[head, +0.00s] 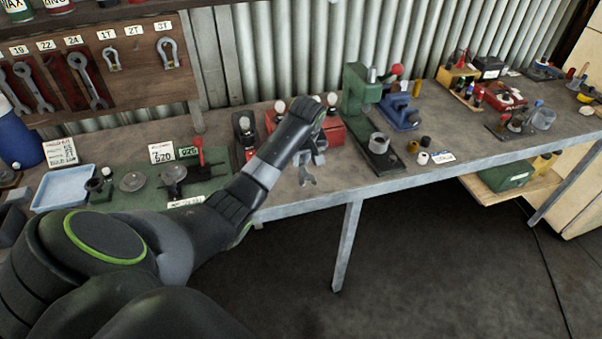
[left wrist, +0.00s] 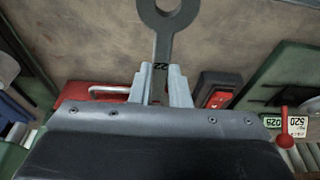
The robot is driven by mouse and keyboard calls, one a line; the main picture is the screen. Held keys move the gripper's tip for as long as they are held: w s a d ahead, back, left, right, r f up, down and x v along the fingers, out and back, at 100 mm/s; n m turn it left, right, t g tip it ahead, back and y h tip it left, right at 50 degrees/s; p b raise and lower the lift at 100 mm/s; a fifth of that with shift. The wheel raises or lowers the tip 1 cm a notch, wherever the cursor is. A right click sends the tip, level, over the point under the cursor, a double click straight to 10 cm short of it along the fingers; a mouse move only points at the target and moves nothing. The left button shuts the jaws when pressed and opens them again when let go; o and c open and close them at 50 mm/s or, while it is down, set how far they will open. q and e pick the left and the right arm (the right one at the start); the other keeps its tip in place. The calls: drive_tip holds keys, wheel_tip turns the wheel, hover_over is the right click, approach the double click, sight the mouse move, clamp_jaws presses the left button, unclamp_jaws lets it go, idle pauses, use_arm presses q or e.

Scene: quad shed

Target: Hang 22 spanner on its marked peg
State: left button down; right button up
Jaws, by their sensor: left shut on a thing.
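The 22 spanner (left wrist: 163,45) is a grey steel spanner. In the left wrist view the mark 22 shows on its shank and a ring end points away from the gripper. My left gripper (left wrist: 167,88) is shut on the shank. The tool board (head: 140,88) is at the upper left. Under its 22 label (head: 46,45) is a bare red spanner outline (head: 61,85), with spanners hanging on both sides. The peg itself is too small to tell.
Shackles (head: 168,52) hang at the board's right. On the bench (head: 240,212) below stand a blue tray (head: 66,188), a green plate (head: 150,194) with a red-handled tool, and a dark block with a white knob (head: 244,132). A green press (head: 358,100) stands right of the gripper.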

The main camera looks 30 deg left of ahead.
sight(301, 164)
use_arm(q)
drive_tip(key=shift+r, duration=1.2)
wheel_tip(301, 164, up, 7)
drive_tip(key=p, duration=0.8)
drive_tip(key=shift+p, duration=0.35)
drive_tip(key=shift+f, duration=0.1)
